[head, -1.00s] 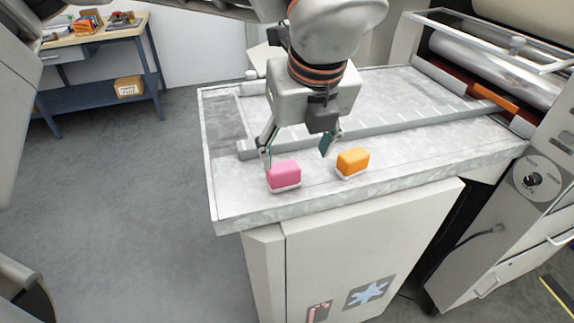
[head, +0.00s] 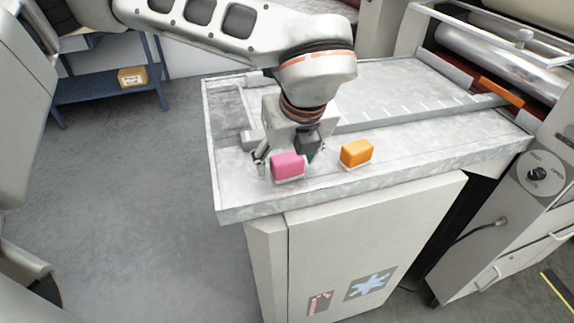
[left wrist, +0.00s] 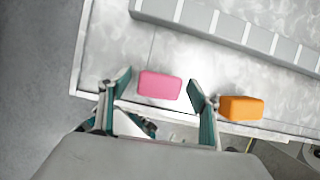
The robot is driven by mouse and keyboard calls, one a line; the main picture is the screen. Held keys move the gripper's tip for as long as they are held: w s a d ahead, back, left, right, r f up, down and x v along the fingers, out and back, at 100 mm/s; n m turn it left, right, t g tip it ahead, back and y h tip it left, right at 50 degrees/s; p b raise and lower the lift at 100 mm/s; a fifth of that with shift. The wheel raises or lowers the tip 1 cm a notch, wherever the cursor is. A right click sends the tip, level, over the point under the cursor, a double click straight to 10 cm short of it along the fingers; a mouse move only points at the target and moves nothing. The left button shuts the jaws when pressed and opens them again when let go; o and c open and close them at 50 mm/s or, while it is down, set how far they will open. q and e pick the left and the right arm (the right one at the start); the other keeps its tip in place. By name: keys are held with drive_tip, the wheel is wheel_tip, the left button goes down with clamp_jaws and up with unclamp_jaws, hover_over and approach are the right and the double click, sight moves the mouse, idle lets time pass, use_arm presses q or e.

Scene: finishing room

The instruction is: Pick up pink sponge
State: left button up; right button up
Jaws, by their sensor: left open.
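The pink sponge (head: 288,164) lies on the grey metal tabletop near its front edge, with a pale underside. It also shows in the left wrist view (left wrist: 160,85), between the two fingers. My left gripper (head: 287,158) is open and low over the table, just behind the sponge in the head view. In the left wrist view the left gripper (left wrist: 160,88) has one finger on each side of the sponge, with small gaps. The right gripper is not in view.
An orange sponge (head: 357,153) lies close to the right, and in the left wrist view it (left wrist: 241,108) sits just outside the right finger. A ruled metal bar (head: 400,117) crosses the table behind. A roller machine (head: 480,75) stands at the right.

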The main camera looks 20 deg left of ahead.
sight(287, 157)
use_arm(q)
drive_tip(key=c, duration=1.2)
drive_tip(key=shift+r, duration=0.15)
wheel_tip(287, 157, up, 20)
drive_tip(key=shift+f+p, duration=0.1)
drive_tip(key=shift+p, duration=0.45)
drive_tip(key=shift+o, duration=1.1)
drive_tip(key=shift+c, duration=0.6)
